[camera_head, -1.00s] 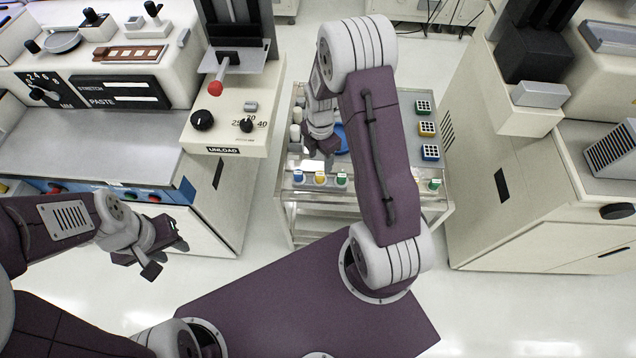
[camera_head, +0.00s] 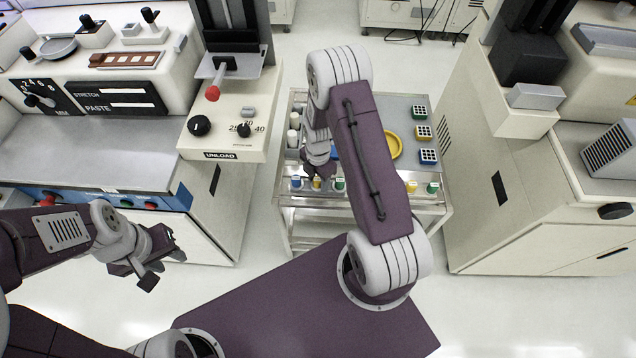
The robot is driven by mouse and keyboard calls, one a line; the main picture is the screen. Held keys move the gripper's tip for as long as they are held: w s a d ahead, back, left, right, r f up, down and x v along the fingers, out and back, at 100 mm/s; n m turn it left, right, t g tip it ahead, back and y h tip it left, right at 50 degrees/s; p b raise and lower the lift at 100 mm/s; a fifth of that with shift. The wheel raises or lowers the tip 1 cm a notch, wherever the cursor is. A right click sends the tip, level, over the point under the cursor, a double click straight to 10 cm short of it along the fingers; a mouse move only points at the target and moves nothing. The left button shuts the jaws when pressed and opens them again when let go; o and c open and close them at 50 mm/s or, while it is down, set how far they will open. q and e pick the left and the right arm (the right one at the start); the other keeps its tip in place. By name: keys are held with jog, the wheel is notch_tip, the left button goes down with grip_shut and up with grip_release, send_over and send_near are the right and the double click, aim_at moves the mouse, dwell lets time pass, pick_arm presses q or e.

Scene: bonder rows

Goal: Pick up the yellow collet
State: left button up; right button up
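A small yellow-topped piece (camera_head: 316,184), seemingly the yellow collet, stands in the front row of the cart between a blue one (camera_head: 296,183) and a green one (camera_head: 339,185). My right gripper (camera_head: 319,174) points down right above the yellow piece, its fingers looking spread. I cannot tell whether they touch it. Another yellow-topped piece (camera_head: 411,187) stands further right, beside a second green one (camera_head: 432,188). My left gripper (camera_head: 164,268) is open and empty in front of the left bench.
The metal cart (camera_head: 400,108) also holds white cylinders (camera_head: 293,138) at left, a yellow ring-shaped dish (camera_head: 397,146) partly behind my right arm, and several coloured blocks with holes (camera_head: 424,132) at right. A machine with a red-knobbed lever (camera_head: 212,93) stands close left of the cart.

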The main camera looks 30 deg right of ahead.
jog(key=c, duration=0.8)
jog(key=shift+r, duration=0.55)
notch_tip(320, 180, up, 3)
jog(key=shift+f+p, duration=0.1)
jog(key=shift+p, duration=0.2)
jog(key=s+d+r, duration=0.2)
jog(key=s, duration=0.1)
jog(key=s+d+r, duration=0.2)
jog(key=s, duration=0.1)
jog(key=s+d+r, duration=0.3)
jog(key=shift+s+p, duration=0.2)
jog(key=shift+p, duration=0.2)
notch_tip(320, 180, up, 8)
jog(key=m+p, duration=0.4)
jog(key=m, duration=0.3)
send_over(318, 178)
jog(key=s+a, duration=0.3)
jog(key=a, duration=0.3)
jog(key=m, duration=0.9)
jog(key=s+r+m, duration=0.1)
jog(key=m, duration=0.3)
jog(key=shift+a+m, duration=0.25)
jog(key=shift+m, duration=0.05)
